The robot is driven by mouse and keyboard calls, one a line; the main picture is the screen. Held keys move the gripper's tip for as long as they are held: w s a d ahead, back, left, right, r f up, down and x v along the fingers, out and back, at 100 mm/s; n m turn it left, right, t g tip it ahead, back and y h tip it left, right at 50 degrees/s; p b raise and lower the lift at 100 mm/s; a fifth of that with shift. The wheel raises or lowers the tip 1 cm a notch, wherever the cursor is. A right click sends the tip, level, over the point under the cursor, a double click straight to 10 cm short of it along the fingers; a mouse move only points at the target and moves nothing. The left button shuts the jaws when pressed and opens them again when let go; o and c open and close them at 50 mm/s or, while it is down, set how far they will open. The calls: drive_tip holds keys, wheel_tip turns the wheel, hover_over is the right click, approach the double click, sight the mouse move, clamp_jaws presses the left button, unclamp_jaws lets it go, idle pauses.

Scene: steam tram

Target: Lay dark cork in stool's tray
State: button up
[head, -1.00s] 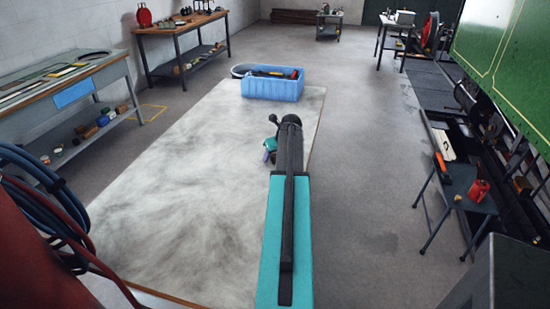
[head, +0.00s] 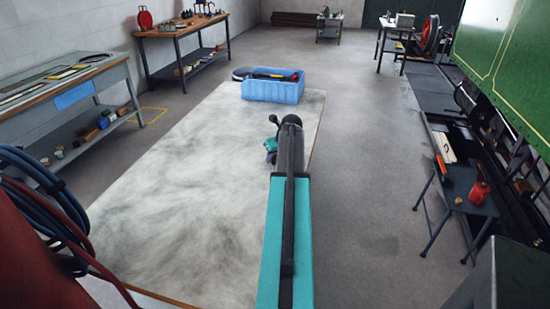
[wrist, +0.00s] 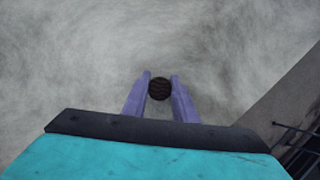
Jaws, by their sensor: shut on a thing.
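My gripper (wrist: 160,80) shows in the wrist view, its two purple fingers shut on the dark cork (wrist: 159,89). The cork looks round and dark brown from here, with the pale mottled surface below it. In the head view my arm hides the cork and most of the gripper. The stool (head: 468,209) stands at the right in the head view, well apart from my gripper. It has a dark grey top and thin legs. From this angle I cannot clearly make out its tray.
A red can (head: 479,192), an orange object (head: 442,168) and a small yellowish piece (head: 458,201) are on the stool. A blue crate (head: 272,91) sits at the far end of the pale surface. The green tram (head: 505,60) borders the right. Grey floor (head: 365,200) is clear between.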

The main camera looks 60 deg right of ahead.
drive_tip(key=shift+r+b, duration=0.5)
drive_tip(key=shift+r, duration=0.9)
drive_tip(key=s+a+b, duration=0.1)
drive_tip(key=s+a, duration=0.2)
drive_tip(key=s, duration=0.1)
drive_tip(key=s+a+r+b, duration=0.1)
drive_tip(key=s+a, duration=0.3)
drive_tip(key=s+a+b, duration=0.1)
drive_tip(key=s+a, duration=0.2)
drive_tip(key=s, duration=0.1)
drive_tip(key=shift+s+a+r, duration=0.15)
drive_tip(key=shift+s+r, duration=0.05)
drive_tip(key=shift+s, duration=0.25)
